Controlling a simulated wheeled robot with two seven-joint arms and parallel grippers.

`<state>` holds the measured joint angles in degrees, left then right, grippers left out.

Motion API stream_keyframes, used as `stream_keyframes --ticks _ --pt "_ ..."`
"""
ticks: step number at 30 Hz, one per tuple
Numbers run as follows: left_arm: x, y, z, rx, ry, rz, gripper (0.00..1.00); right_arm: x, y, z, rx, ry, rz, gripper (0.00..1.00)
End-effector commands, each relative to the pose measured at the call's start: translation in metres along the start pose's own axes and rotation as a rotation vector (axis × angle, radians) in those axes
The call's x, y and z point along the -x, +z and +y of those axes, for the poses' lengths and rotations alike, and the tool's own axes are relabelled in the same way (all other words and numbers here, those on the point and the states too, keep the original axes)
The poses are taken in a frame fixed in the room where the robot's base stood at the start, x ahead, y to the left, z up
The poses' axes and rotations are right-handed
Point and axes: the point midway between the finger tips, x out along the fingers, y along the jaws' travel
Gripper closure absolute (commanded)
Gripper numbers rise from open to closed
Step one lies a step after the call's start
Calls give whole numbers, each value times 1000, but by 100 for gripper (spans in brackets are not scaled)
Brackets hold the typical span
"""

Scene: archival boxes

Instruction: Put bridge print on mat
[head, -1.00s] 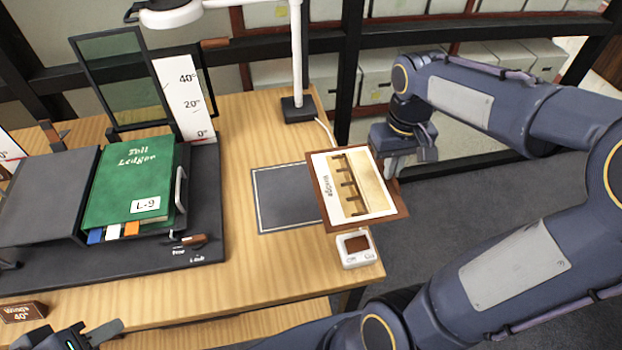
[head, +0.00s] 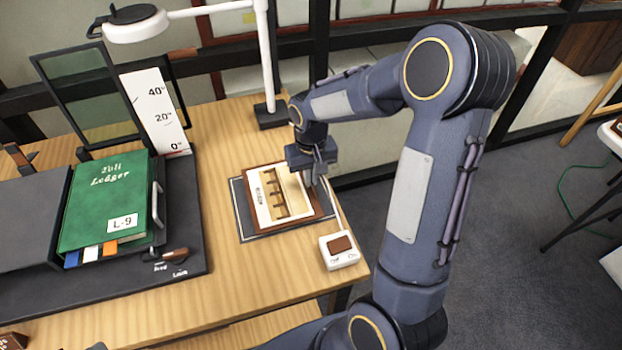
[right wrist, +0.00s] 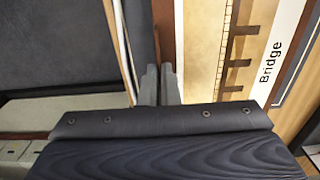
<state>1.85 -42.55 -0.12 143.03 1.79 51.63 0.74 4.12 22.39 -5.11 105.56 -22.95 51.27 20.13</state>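The bridge print (head: 265,200) is a brown-backed board with a cream sheet and a dark bridge drawing. In the head view it is over the dark mat (head: 240,212), whose pale-lined border shows around it. Whether it touches the mat or hovers just above, I cannot tell. My right gripper (head: 315,175) is at the print's right edge. In the right wrist view my right gripper (right wrist: 160,85) has its fingers close together on the brown edge of the print (right wrist: 240,50), marked "Bridge". Only a small dark tip of my left gripper (head: 97,346) shows at the bottom edge.
A small white device (head: 339,252) with a brown top stands just below the mat. A lamp base (head: 271,115) is behind it. The green ledger (head: 105,205) lies on a dark stand at left. Bare wood lies between the stand and mat.

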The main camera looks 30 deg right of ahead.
Motion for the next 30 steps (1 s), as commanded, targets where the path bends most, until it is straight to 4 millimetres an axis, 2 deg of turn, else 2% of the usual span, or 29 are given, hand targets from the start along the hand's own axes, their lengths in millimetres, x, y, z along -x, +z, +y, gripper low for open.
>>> stream_keyframes --ticks 1,3,13,19,26,30 --pt "-1 0 0 0 0 0 64 -8 1 0 1 1 -3 100" --pt "-1 0 0 0 0 0 64 -12 0 0 1 0 -1 100" --pt "-4 2 -2 0 0 0 64 -16 0 0 1 0 0 100" --pt "-3 1 -1 0 0 0 64 -15 0 0 1 0 0 76" --pt "-3 1 -1 0 0 0 64 -15 0 0 1 0 0 76" --pt "0 0 0 0 0 0 64 -7 0 0 1 0 2 76"
